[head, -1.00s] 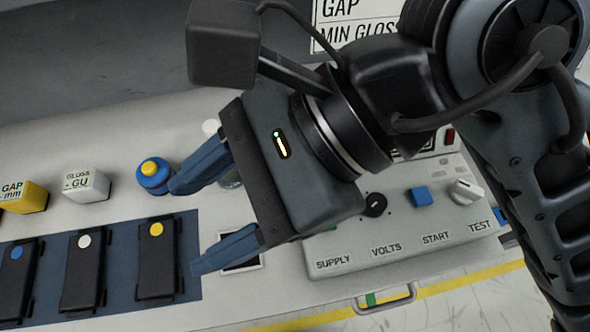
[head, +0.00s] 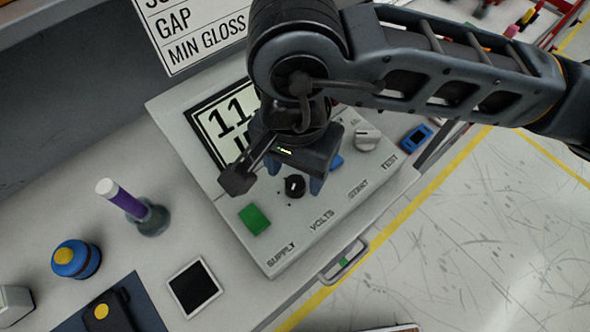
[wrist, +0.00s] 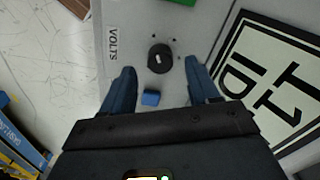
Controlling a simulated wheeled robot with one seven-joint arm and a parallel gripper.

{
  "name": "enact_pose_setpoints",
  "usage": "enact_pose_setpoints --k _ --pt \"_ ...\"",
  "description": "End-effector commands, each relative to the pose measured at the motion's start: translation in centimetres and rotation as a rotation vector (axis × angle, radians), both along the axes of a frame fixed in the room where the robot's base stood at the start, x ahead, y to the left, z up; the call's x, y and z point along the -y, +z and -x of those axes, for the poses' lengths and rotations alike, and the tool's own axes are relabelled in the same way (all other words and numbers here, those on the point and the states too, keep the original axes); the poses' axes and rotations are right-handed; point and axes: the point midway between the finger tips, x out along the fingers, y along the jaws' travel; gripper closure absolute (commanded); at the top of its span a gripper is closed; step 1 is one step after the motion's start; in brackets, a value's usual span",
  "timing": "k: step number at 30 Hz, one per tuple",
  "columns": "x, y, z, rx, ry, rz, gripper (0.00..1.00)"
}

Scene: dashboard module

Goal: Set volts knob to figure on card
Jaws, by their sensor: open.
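The volts knob (head: 295,187) is a small black dial with a white pointer mark on the grey module, behind the VOLTS label. It also shows in the wrist view (wrist: 160,58), surrounded by small dots. My gripper (head: 296,177) is open over the panel, pointing down. In the wrist view its blue fingertips (wrist: 160,68) lie on either side of the knob's near edge, with a gap on both sides; I cannot tell their height. A black-framed pale plate (head: 222,125) with large dark figures starting "11" is partly hidden by my arm. I cannot tell if it is the card.
A green supply button (head: 254,219) and a blue start button (head: 336,161) flank the knob. The white test knob (head: 367,138) is to the right. A purple-and-white tool in a holder (head: 125,200) and a blue-yellow bottle (head: 75,259) stand left.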

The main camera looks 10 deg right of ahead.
Motion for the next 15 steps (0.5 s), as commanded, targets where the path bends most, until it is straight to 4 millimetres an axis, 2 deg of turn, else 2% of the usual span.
enact_pose_setpoints --k 6,15 --pt "0.0 -2.1 0.0 -0.002 -0.002 -0.002 0.4" --pt "0.0 -2.6 0.0 0.0 0.0 -0.002 0.4"
